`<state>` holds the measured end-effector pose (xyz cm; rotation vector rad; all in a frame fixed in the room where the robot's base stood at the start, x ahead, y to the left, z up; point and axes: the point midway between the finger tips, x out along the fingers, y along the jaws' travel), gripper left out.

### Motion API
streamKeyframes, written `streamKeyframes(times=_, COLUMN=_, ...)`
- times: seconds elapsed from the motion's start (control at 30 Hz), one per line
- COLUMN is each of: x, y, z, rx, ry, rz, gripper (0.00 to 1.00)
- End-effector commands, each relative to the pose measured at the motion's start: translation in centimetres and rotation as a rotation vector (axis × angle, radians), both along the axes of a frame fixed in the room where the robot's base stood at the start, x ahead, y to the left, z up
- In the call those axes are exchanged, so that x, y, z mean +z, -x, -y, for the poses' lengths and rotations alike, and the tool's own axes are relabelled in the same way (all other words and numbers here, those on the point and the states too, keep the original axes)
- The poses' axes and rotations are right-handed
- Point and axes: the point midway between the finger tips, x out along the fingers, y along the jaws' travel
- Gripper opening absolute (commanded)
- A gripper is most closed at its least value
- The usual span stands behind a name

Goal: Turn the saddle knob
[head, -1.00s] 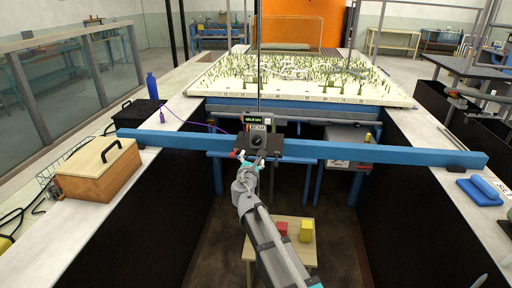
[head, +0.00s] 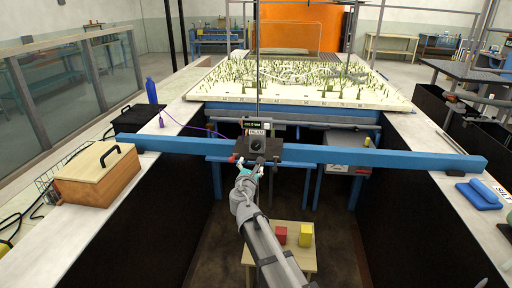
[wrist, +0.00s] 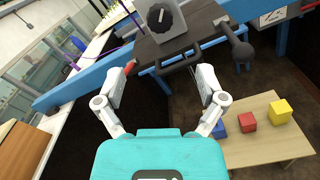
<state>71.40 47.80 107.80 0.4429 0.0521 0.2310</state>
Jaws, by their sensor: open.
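The saddle knob is a round black dial with a pale pointer mark (wrist: 159,17), on the grey face of the saddle in the wrist view. In the head view the knob (head: 256,145) sits on the dark saddle (head: 243,153) that rides on the blue beam (head: 350,157). My gripper (wrist: 162,80) is open and empty, its two fingers spread below the saddle in the wrist view. In the head view my gripper (head: 250,167) is just below the knob. The fingers look apart from the knob, though the exact gap is hard to tell.
A black ball-ended lever (wrist: 241,50) and a red-tipped part (wrist: 131,67) stick out beside the saddle. A small wooden table (head: 291,240) below holds a red block (head: 280,234) and a yellow block (head: 305,234). A wooden box (head: 97,175) stands on the left ledge.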

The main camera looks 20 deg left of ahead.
Motion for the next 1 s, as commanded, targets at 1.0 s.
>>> streamKeyframes(times=1.0, x=0.0, y=-5.7, z=-1.5, rx=-0.001, ry=0.0, rz=0.0, gripper=0.89)
